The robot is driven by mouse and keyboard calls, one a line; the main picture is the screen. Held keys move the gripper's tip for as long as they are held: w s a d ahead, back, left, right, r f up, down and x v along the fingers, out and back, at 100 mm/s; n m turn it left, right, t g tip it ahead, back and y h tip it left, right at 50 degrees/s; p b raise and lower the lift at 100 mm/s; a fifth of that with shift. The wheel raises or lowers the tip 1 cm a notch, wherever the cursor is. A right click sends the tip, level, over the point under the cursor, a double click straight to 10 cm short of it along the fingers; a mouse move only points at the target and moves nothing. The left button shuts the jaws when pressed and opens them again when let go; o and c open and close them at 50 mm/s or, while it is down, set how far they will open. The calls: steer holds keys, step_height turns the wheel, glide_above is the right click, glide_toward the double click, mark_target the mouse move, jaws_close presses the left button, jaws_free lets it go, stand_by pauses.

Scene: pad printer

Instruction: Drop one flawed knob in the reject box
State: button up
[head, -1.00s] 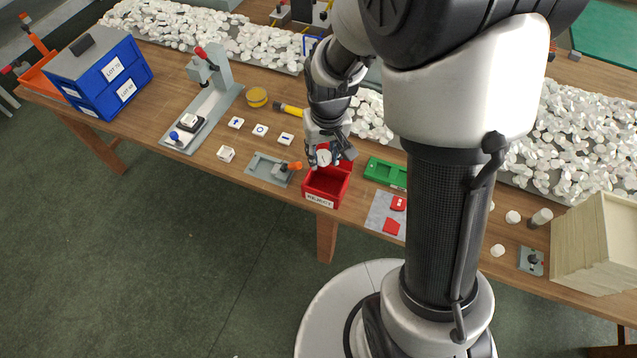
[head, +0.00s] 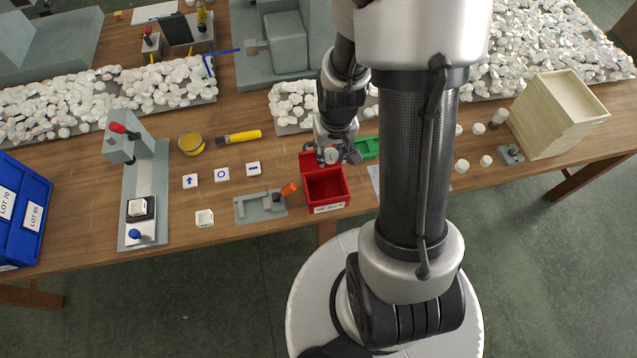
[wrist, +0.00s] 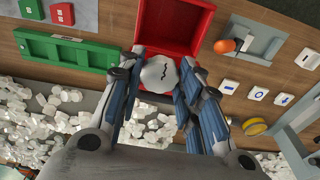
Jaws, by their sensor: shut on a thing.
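A white round knob (wrist: 158,75) with a dark wavy mark on its face is held between the fingers of my gripper (wrist: 160,82) in the wrist view. In the head view my gripper (head: 331,156) is at the back edge of the red reject box (head: 327,190), with the pale knob (head: 331,156) at its tips. The box is open at the top, carries a REJECT label on its front, and its visible inside looks empty. In the wrist view the box (wrist: 205,45) lies just beyond the knob.
A grey fixture with an orange handle (head: 289,189) stands left of the box. A green tray (head: 368,148) is close on its right, partly behind my arm. White tiles with blue marks (head: 222,174), a yellow-handled tool (head: 240,137) and heaps of white parts (head: 120,95) lie farther left and behind.

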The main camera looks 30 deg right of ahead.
steer(key=shift+o, duration=1.1)
steer(key=f, duration=0.1)
steer(key=s+f+b, duration=0.2)
steer(key=shift+a+f, duration=0.15)
steer(key=shift+a, duration=0.15)
steer(key=shift+o, duration=1.4)
steer(key=shift+w+d+f+b, duration=0.1)
steer(key=shift+w+f+b, duration=0.2)
steer(key=shift+f+b, duration=0.3)
steer(key=shift+w+d+f+b, duration=0.1)
steer(key=shift+w+f+b, duration=0.15)
steer(key=shift+f+b, duration=0.3)
steer(key=shift+a, duration=0.1)
steer(key=shift+c, duration=1.2)
steer(key=shift+w, duration=0.1)
jaws_close()
steer(key=o, duration=1.2)
jaws_free()
steer(key=shift+w+r, duration=0.1)
steer(key=shift+r, duration=0.05)
steer(key=shift+r, duration=0.15)
steer(key=r, duration=0.4)
steer(key=s+r, duration=0.1)
steer(key=r, duration=0.6)
steer(key=shift+s+a+r, duration=0.15)
steer(key=shift+s+r, duration=0.05)
steer(key=shift+r, duration=0.15)
